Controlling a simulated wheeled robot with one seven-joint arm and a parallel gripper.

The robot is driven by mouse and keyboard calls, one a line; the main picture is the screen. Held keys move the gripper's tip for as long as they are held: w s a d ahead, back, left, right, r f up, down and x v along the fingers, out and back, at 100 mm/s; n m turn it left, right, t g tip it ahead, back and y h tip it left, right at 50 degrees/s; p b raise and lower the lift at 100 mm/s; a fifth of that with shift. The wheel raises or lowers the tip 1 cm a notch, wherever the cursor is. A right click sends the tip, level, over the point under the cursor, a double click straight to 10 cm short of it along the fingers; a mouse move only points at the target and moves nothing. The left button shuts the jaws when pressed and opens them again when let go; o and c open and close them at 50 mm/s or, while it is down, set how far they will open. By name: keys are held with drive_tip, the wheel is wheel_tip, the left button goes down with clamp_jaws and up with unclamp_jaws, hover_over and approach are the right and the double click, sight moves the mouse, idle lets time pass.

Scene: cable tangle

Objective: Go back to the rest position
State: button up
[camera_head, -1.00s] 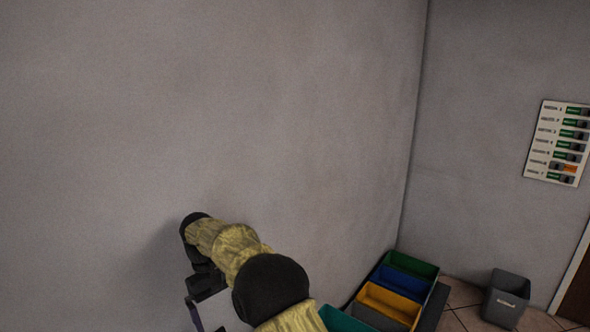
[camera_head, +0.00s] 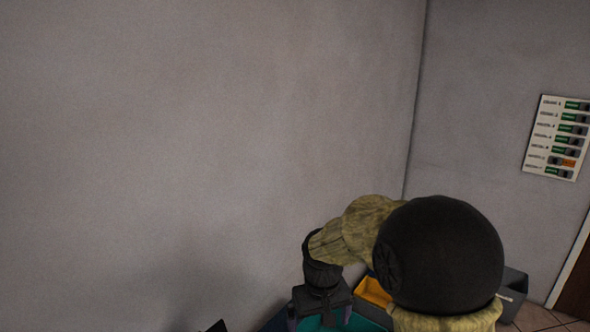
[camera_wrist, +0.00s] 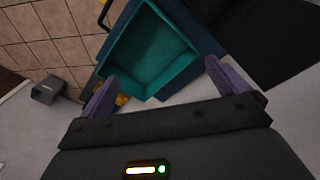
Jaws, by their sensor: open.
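My gripper (camera_wrist: 170,88) shows in the wrist view with its two purple fingers spread wide apart and nothing between them. A teal bin (camera_wrist: 150,50) lies beyond the fingertips in that view, and its visible inside looks empty. In the head view, my gripper (camera_head: 320,318) hangs low at the bottom edge, over or in front of the teal bin (camera_head: 335,325). My arm's bent links and black joint cover much of the lower right there. The fingertips are partly cut off by the frame.
A yellow bin (camera_head: 372,291) shows partly behind my arm. A grey waste bin (camera_head: 514,283) stands on the tiled floor (camera_head: 535,318) at the right, also visible in the wrist view (camera_wrist: 46,90). A labelled panel (camera_head: 557,138) hangs on the right wall. Bare wall fills the left.

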drive_tip(key=s+d+f+m+t, duration=0.2)
drive_tip(key=s+d+m, duration=0.1)
drive_tip(key=s+d, duration=0.7)
drive_tip(key=s, duration=0.2)
drive_tip(key=shift+s+f, duration=0.15)
drive_tip(key=shift+s, duration=0.15)
